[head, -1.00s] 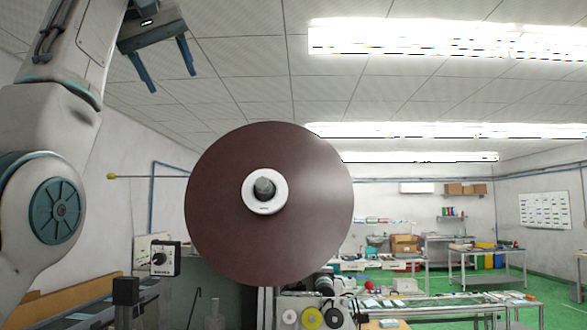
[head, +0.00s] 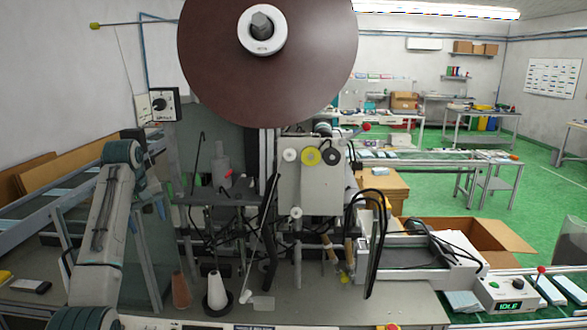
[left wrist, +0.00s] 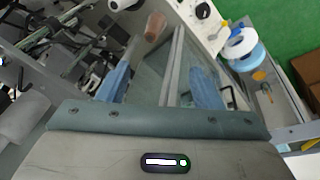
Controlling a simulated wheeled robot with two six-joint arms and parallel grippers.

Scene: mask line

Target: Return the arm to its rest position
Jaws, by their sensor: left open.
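My left arm comes in from the left in the head view, with its pale link slanting up to a teal joint. My left gripper (head: 147,216) hangs behind and right of that link, with its blue fingers pointing down. In the left wrist view the two blue fingers of my left gripper (left wrist: 158,84) stand well apart. Nothing is held between them; a grey frame and glassy panel show behind the gap. My right gripper is in neither view.
A large brown reel (head: 215,60) stands above the machine, center. Thread cones, including a white one (head: 216,291), stand on the bench right of my arm. An open cardboard box (head: 490,238) and a control box reading IDLE (head: 505,292) are at right.

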